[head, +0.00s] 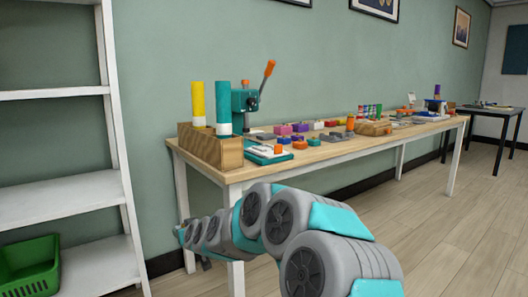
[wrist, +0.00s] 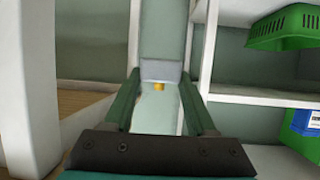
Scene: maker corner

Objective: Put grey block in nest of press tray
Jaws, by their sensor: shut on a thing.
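In the wrist view my gripper (wrist: 162,84) has its two green fingers closed on a grey block (wrist: 161,70). A small yellow piece (wrist: 159,87) shows at the block's lower edge; I cannot tell whether it is part of the block. In the head view my arm reaches low, in front of the table's left end, and the block cannot be made out there. On the table, a teal press (head: 238,107) with an orange handle stands near the wall. A teal tray with a pale top (head: 268,154) lies at the front edge, an orange piece on it. Its nest is too small to tell.
The wooden table (head: 325,154) carries many coloured blocks. A wooden rack (head: 210,148) with yellow and teal cylinders stands at its left end. White shelves (head: 60,93) with a green basket (head: 30,267) stand at left. Floor (head: 430,225) at right is clear.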

